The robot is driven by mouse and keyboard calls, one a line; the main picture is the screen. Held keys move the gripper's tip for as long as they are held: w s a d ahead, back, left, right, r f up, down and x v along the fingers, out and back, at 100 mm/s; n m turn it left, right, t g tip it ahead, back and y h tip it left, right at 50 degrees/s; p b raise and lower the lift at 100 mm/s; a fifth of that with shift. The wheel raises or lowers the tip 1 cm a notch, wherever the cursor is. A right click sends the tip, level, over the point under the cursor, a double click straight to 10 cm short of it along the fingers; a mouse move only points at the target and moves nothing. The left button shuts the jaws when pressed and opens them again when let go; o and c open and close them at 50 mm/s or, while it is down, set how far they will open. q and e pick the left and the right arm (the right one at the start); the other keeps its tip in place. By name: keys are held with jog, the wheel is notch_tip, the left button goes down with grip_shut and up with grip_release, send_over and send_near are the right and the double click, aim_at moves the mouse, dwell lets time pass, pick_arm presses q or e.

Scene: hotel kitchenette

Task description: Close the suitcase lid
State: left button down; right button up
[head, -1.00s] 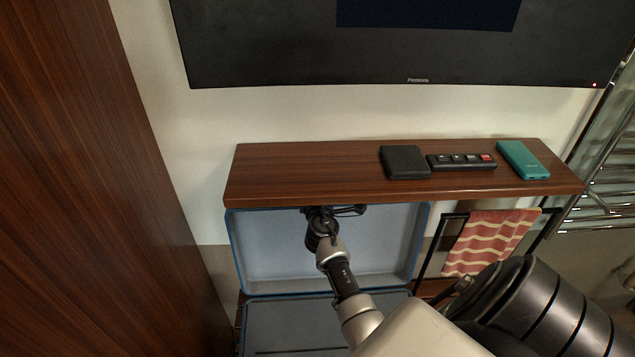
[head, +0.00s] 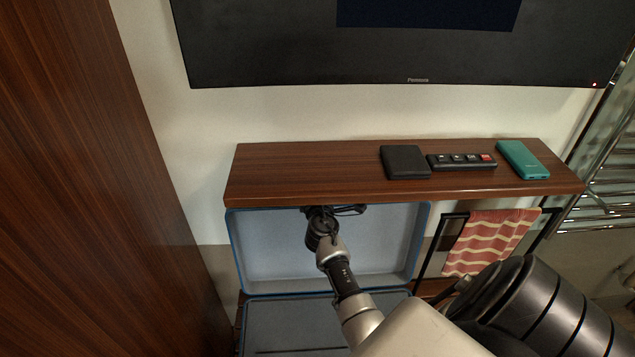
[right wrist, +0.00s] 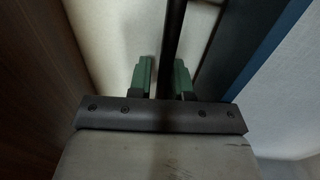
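The suitcase is open under the wooden shelf. Its lid (head: 375,245), pale grey-blue inside with a blue rim, stands upright, its top edge close under the shelf. The base (head: 290,322) lies below and is partly cut off by the frame. My right gripper (head: 338,210) is at the top of the lid, just under the shelf, and partly hidden by it. In the right wrist view its two green fingers (right wrist: 161,78) stand apart with a dark bar running between or behind them. I cannot tell whether it touches the lid. My left gripper is not in view.
The shelf (head: 300,175) overhangs the lid and carries a black box (head: 405,162), a remote (head: 461,162) and a teal power bank (head: 522,159). A striped towel (head: 490,240) hangs on a black rack at right. A wooden panel (head: 90,180) stands close at left.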

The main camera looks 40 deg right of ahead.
jog(key=o, duration=0.3)
jog(key=shift+r, duration=0.45)
jog(key=shift+f, duration=0.15)
jog(key=shift+s+a+f, duration=0.1)
jog(key=shift+f, duration=0.05)
jog(key=b+v, duration=0.1)
jog(key=v, duration=0.9)
jog(key=shift+s+a, duration=0.2)
jog(key=shift+o, duration=0.2)
